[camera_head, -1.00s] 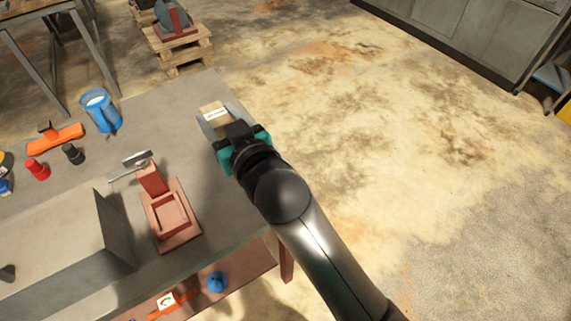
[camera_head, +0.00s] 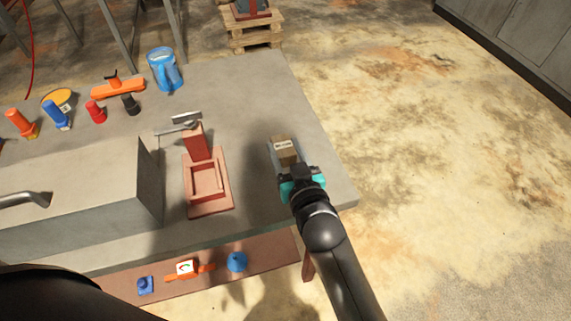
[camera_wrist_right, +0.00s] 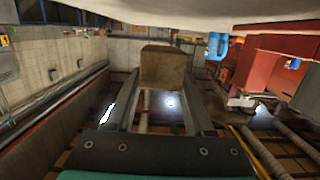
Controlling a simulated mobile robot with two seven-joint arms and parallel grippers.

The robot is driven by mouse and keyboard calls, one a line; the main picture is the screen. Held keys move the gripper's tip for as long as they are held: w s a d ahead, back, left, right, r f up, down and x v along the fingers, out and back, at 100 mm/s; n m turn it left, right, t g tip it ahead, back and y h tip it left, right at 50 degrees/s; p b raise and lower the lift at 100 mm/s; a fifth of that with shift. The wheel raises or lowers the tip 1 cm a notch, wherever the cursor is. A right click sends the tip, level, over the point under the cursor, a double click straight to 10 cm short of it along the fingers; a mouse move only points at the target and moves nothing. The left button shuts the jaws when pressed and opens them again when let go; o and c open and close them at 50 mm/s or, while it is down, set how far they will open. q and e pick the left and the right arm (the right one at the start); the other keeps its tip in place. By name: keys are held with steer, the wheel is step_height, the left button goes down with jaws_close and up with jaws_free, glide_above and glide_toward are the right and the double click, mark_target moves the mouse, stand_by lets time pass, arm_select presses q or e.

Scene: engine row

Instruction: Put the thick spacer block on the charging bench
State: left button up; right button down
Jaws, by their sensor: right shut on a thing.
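In the right wrist view the block (camera_wrist_right: 162,68) sits between the two fingertips. Whether its underside touches the bench top is hidden. My left gripper is not in view.
A red fixture (camera_head: 207,185) stands left of the block. A large grey box (camera_head: 75,190), a blue mug (camera_head: 163,70), an orange tool (camera_head: 117,87) and several coloured bottles are farther left. Bare bench top surrounds the block; the bench's right edge is close.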

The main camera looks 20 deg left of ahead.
mark_target(286, 163)
steer(key=shift+f+b, duration=0.7)
steer(key=shift+f, duration=1.35)
steer(key=shift+f, duration=0.1)
steer(key=shift+c, duration=1.4)
jaws_free()
steer(key=p+v, duration=0.2)
steer(key=v, duration=1)
steer(key=shift+p, duration=0.3)
steer(key=shift+d, duration=0.1)
